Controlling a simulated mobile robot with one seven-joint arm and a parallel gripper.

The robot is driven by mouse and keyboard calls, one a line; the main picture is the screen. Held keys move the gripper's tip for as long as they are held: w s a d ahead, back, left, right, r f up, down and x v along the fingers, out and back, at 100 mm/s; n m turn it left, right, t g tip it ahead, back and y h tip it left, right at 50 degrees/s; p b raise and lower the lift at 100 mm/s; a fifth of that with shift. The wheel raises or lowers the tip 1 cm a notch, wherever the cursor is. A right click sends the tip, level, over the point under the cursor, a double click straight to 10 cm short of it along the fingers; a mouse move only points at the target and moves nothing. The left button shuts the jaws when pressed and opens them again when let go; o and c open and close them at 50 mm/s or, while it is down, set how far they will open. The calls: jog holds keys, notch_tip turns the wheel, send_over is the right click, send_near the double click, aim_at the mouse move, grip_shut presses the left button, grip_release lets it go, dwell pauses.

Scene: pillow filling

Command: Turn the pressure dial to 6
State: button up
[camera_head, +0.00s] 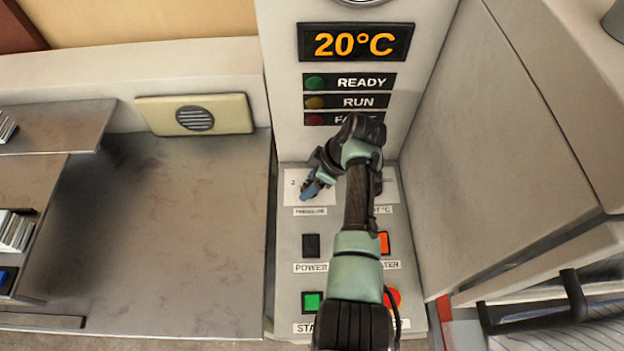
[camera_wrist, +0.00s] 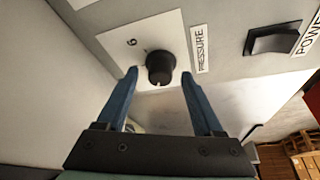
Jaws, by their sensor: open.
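The pressure dial (camera_wrist: 160,68) is a black round knob on a white plate (camera_wrist: 117,42) in the wrist view. A "6" is printed on the plate at its upper left, and a PRESSURE label (camera_wrist: 199,49) is beside it. A pale mark shows on the knob's lower edge, pointing down in this view. My gripper (camera_wrist: 158,78) is open, with one blue finger on each side of the knob and gaps between. I cannot tell how deep the fingers reach. In the head view my gripper (camera_head: 311,190) is at the pressure plate (camera_head: 292,188) and hides the knob.
A black POWER switch (camera_head: 311,245), an orange-red switch (camera_head: 383,242), a green button (camera_head: 312,302) and a red button (camera_head: 391,298) are on the panel below. The display (camera_head: 355,44) reads 20°C. A cabinet wall (camera_head: 490,150) stands close on the right.

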jog(key=shift+c, duration=0.3)
grip_shut()
